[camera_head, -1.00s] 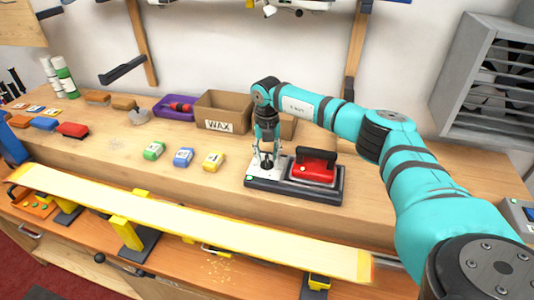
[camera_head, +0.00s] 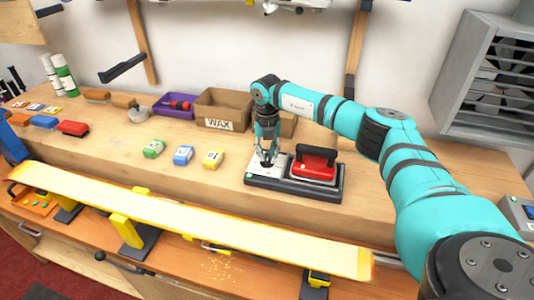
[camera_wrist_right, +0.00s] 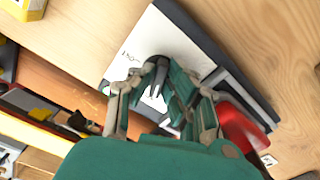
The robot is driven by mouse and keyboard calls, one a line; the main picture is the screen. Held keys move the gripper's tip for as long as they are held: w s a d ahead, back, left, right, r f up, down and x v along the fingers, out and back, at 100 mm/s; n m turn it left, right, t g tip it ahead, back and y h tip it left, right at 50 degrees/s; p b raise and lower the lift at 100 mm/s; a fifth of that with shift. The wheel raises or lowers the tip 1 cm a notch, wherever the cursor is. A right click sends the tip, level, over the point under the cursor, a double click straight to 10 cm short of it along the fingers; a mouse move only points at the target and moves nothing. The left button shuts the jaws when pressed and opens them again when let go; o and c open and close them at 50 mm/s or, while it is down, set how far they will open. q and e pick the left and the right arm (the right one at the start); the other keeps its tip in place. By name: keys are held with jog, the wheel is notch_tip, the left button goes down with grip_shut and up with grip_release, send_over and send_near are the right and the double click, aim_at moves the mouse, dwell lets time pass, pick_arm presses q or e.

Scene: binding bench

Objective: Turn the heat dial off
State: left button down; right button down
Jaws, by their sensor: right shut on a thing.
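The heat dial is a small black knob (camera_wrist_right: 156,71) on the light plate of the iron's dark base (camera_head: 312,196). My right gripper (camera_head: 266,163) reaches down onto the plate from above. In the right wrist view, my right gripper (camera_wrist_right: 165,82) has its fingers closed around the black dial, with printed marks on the plate beside it. The fingers hide part of the dial. The red iron (camera_head: 314,166) with its black handle rests on the right part of the same base. My left gripper is not in view.
A long yellow ski (camera_head: 190,221) lies across the front in clamps. Several wax blocks, one of them yellow (camera_head: 213,159), stand left of the base. A cardboard WAX box (camera_head: 222,110) and a purple tray (camera_head: 168,107) stand behind. Bare bench lies between.

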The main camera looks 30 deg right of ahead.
aim_at(266, 156)
jog(key=n+b, duration=0.2)
jog(key=n, duration=0.3)
jog(key=shift+a, duration=0.1)
jog(key=n+b, duration=0.1)
jog(key=n, duration=0.5)
jog(key=shift+a, duration=0.1)
jog(key=shift+r+n, duration=0.1)
jog(key=shift+n, duration=0.3)
jog(key=c, duration=1.4)
grip_release()
jog(key=shift+o, duration=0.2)
notch_tip(266, 156, up, 12)
